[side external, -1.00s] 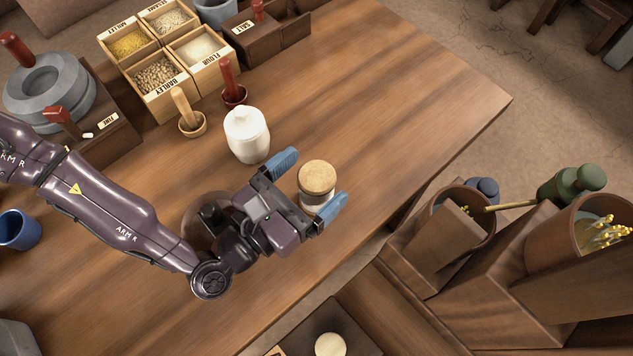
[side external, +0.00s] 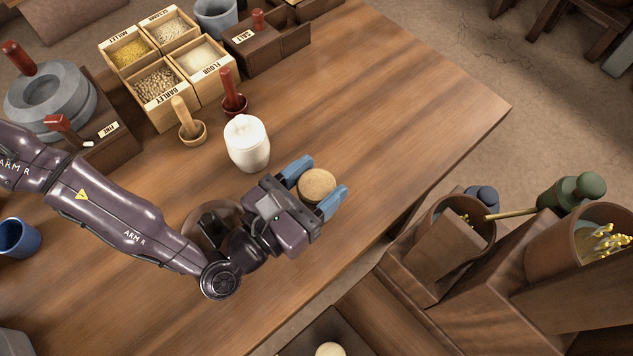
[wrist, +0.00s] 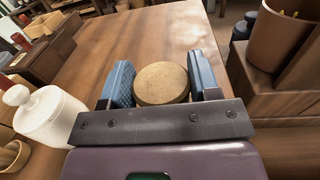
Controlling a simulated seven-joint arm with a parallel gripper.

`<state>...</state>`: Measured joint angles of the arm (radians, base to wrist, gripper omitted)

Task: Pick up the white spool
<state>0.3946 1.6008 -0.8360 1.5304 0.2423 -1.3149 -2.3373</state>
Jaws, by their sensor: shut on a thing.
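The white spool, with a round tan end on top (side external: 317,184), stands near the table's right front edge. My gripper (side external: 318,181) is shut on it, with one blue finger on each side. In the wrist view the spool's tan end (wrist: 161,84) shows between the fingers. Its white body is hidden by the gripper and the tan end. I cannot tell whether it touches the table.
A white lidded jar (side external: 247,143) stands close to the left of the gripper. Behind it are a red-handled mortar (side external: 234,103), a tan-handled one (side external: 190,131) and labelled grain boxes (side external: 168,62). The table (side external: 390,100) is clear beyond the spool.

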